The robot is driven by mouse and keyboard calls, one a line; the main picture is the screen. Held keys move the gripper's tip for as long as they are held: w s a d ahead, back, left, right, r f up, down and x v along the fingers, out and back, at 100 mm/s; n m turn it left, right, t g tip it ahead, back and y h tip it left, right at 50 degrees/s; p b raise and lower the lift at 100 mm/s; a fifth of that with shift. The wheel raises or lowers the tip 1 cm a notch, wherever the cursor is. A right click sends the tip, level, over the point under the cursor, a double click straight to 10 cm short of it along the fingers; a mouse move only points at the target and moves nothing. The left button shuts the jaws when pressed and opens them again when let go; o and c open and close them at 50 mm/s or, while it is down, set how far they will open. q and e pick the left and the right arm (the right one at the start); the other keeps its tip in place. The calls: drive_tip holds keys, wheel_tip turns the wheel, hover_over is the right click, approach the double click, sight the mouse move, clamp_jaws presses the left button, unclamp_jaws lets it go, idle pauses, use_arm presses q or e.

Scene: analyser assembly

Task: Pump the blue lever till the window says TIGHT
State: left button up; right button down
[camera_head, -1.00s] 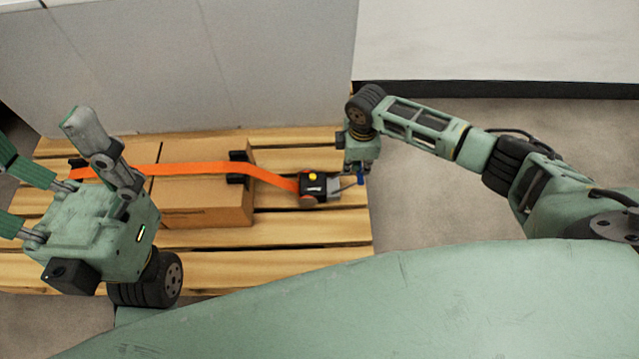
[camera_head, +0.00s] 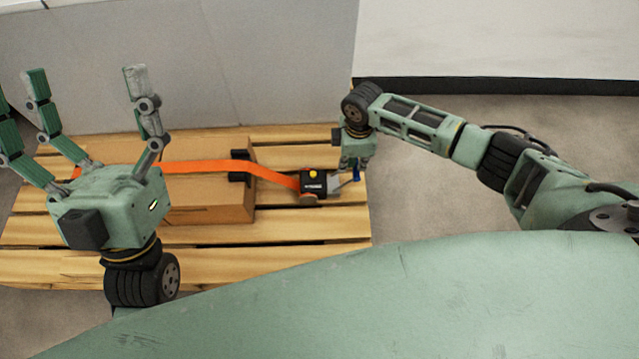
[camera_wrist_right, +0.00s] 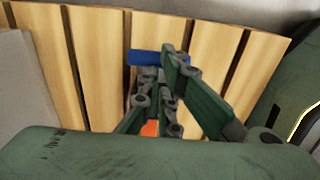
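The blue lever (camera_head: 356,174) sticks out at the right end of a black ratchet (camera_head: 313,182) on an orange strap (camera_head: 205,167). The ratchet carries a small yellow spot and pale marks too small to read, so I cannot tell what the window says. My right gripper (camera_head: 356,166) is at the lever. In the right wrist view the blue lever handle (camera_wrist_right: 143,57) lies crosswise between its fingers (camera_wrist_right: 160,68), which look closed around it. My left gripper (camera_head: 85,88) stands raised at the left, fingers spread and empty, apart from the strap.
The strap runs over a cardboard box (camera_head: 210,208) with black corner guards (camera_head: 240,155), on a wooden pallet (camera_head: 290,252). A grey panel (camera_head: 270,60) stands behind the pallet. Bare floor (camera_head: 440,200) lies to its right.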

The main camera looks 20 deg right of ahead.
use_arm(q)
drive_tip(key=shift+w+d+f+g+y+p, duration=0.15)
drive_tip(key=shift+w+f+g+y+p, duration=0.1)
drive_tip(key=shift+w+f+g, duration=0.5)
drive_tip(key=shift+w+d+f+g+y+p, duration=0.2)
drive_tip(key=shift+w+f+g, duration=0.3)
drive_tip(key=shift+w, duration=0.45)
